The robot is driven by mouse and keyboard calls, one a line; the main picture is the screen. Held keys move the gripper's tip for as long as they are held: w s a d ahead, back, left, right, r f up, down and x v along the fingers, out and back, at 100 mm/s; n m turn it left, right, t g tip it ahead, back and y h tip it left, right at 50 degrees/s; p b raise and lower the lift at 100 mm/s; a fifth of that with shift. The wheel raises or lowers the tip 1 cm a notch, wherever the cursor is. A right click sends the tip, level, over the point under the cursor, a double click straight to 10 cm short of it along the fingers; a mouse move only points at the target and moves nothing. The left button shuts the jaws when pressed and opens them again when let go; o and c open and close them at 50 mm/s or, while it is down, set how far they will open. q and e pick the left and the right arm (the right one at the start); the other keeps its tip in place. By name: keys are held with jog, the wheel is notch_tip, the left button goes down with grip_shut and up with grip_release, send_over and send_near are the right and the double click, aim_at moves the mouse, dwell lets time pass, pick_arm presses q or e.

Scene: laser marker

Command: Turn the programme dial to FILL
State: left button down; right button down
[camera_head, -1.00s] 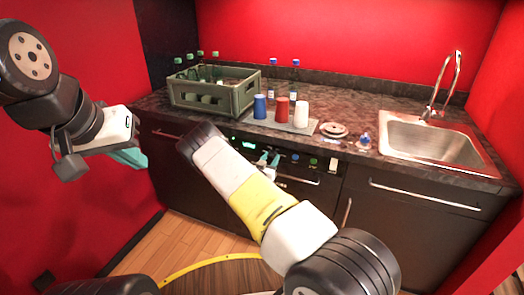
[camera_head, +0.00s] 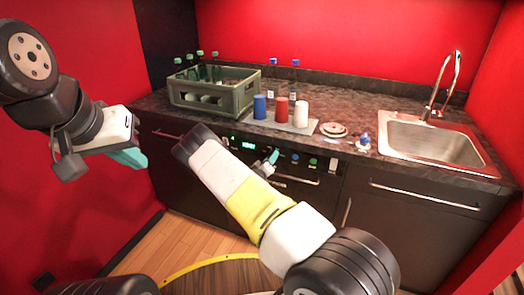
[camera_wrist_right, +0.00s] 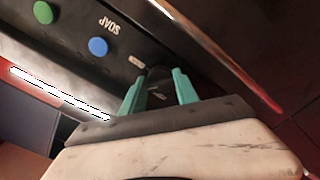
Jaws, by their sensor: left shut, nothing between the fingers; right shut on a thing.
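The programme dial (camera_wrist_right: 158,78) is a dark round knob on the black control panel (camera_wrist_right: 75,28), seen in the right wrist view. My right gripper (camera_wrist_right: 157,88) has its teal fingers shut on the dial, one on each side. The marks on and beside the dial are too small to read, so its setting cannot be told. In the head view my right gripper (camera_head: 271,158) is at the panel front, tilted, and my right forearm hides part of the panel. My left gripper (camera_head: 132,158) is shut and empty at the left, away from the counter.
The panel has a green display (camera_head: 248,145), a blue button (camera_wrist_right: 98,46) near the label SOAP, and a green button (camera_wrist_right: 43,12). Above are a bottle crate (camera_head: 215,98), cups on a mat (camera_head: 283,121) and a sink (camera_head: 430,140). A door handle (camera_head: 298,179) lies below the panel.

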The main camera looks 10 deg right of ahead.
jog(key=shift+n, duration=1.1)
jog(key=c, duration=0.9)
grip_release()
jog(key=shift+s+a, duration=0.1)
jog(key=v, duration=0.7)
jog(key=shift+s+a, duration=0.15)
jog(key=shift+s, duration=0.15)
